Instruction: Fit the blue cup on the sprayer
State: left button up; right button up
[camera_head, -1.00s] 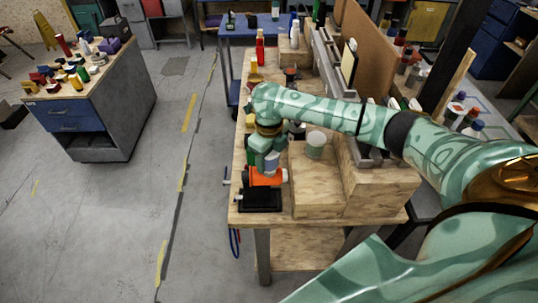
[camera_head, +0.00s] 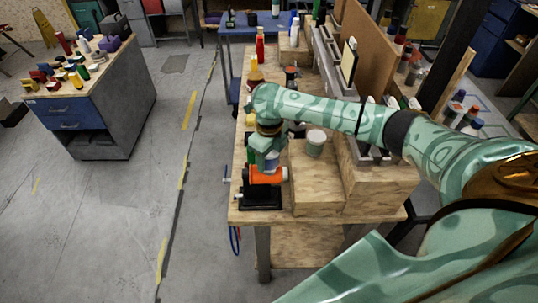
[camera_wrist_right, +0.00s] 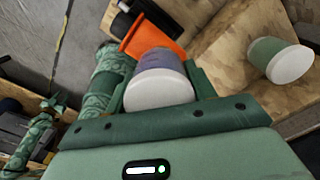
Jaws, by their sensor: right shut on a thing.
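The blue cup (camera_head: 271,158) is in my right gripper (camera_head: 265,155), which points down over the workbench. In the right wrist view the cup (camera_wrist_right: 158,68) shows blue-purple sides and a white end towards the camera, between the two fingers (camera_wrist_right: 160,85). The orange sprayer (camera_head: 266,176) sits on a black stand (camera_head: 260,198) near the bench's front left corner. The cup is right above the sprayer in the head view. In the right wrist view the orange part (camera_wrist_right: 150,40) is just beyond the cup. I cannot tell whether they touch.
A green-and-white tub (camera_head: 315,143) stands on a wooden block (camera_head: 318,190) right of the sprayer. Red and yellow bottles stand farther back on the bench. A cabinet (camera_head: 110,110) with small coloured items is at left, across clear floor.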

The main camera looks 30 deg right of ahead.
jog(key=shift+p, duration=0.35)
dwell(0.6)
jog(key=o, duration=1.5)
jog(key=shift+o, duration=0.2)
notch_tip(320, 180, up, 8)
jog(key=p, duration=0.9)
grip_shut()
jog(key=shift+f, duration=0.1)
dwell(0.5)
